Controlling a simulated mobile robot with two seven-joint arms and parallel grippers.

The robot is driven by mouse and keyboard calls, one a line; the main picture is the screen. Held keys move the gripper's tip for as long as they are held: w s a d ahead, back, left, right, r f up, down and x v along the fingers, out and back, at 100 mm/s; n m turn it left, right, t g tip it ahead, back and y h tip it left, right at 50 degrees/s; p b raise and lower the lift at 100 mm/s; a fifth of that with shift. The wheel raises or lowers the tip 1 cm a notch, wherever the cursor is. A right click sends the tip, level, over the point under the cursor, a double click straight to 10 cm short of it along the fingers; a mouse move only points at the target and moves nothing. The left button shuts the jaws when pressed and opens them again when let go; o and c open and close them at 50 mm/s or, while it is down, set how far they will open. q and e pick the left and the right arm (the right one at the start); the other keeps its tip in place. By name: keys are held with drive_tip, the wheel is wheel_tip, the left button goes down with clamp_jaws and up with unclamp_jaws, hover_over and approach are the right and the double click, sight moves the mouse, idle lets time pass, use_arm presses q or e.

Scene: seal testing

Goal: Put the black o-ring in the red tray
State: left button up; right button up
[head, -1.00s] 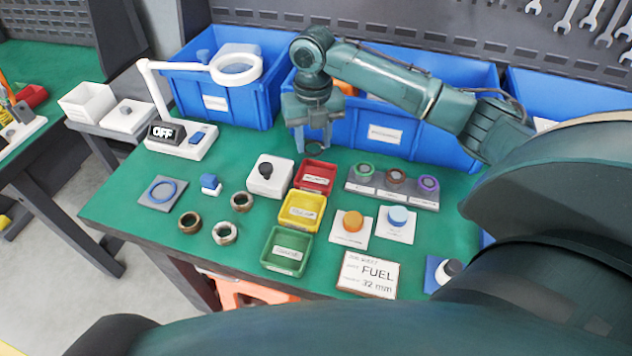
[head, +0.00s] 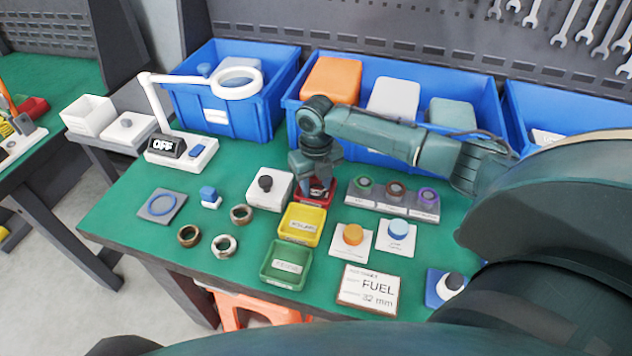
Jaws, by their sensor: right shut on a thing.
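My right gripper (head: 317,188) points down over the red tray (head: 326,202) and covers much of it. It is shut on the black o-ring, which is mostly hidden between the fingers. The fingertips are at or just above the tray; I cannot tell whether the ring touches its floor. My left gripper is not in view.
A yellow tray (head: 301,226) and a green tray (head: 286,265) stand in front of the red one. A white block with a black knob (head: 268,188) is close on the left. A grey holder with coloured rings (head: 393,198) is on the right. Blue bins (head: 394,130) stand behind.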

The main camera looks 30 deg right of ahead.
drive_tip(key=shift+f, duration=0.2)
drive_tip(key=o, duration=0.7)
drive_tip(key=shift+o, duration=0.2)
wheel_tip(320, 180, up, 12)
drive_tip(key=shift+r, duration=0.2)
idle(0.3)
